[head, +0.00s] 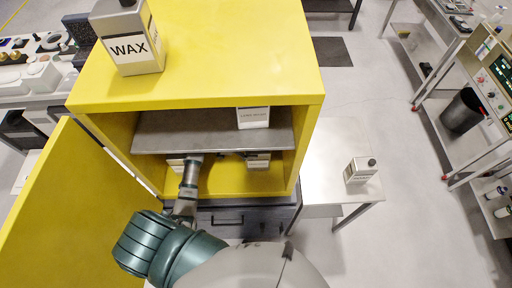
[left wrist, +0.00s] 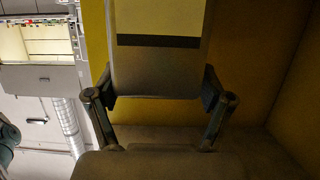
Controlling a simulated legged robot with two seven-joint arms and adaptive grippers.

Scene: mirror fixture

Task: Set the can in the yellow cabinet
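The yellow cabinet (head: 215,85) stands open, its door (head: 80,215) swung out to the left. My left arm reaches into its lower compartment, below the grey shelf (head: 205,135). My left gripper (head: 192,162) is partly hidden under the shelf edge. In the left wrist view, the left gripper's fingers (left wrist: 158,96) press on both sides of a can (left wrist: 155,70) with a pale label and dark band. In the head view, a can (head: 176,165) shows just left of the gripper, mostly hidden; I cannot tell if it is the held one. My right gripper is not in view.
A WAX can (head: 135,45) stands on the cabinet top. Another can (head: 253,117) is on the shelf at right, and one (head: 258,160) is in the lower compartment at right. A side table (head: 335,150) right of the cabinet holds a can (head: 361,170).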

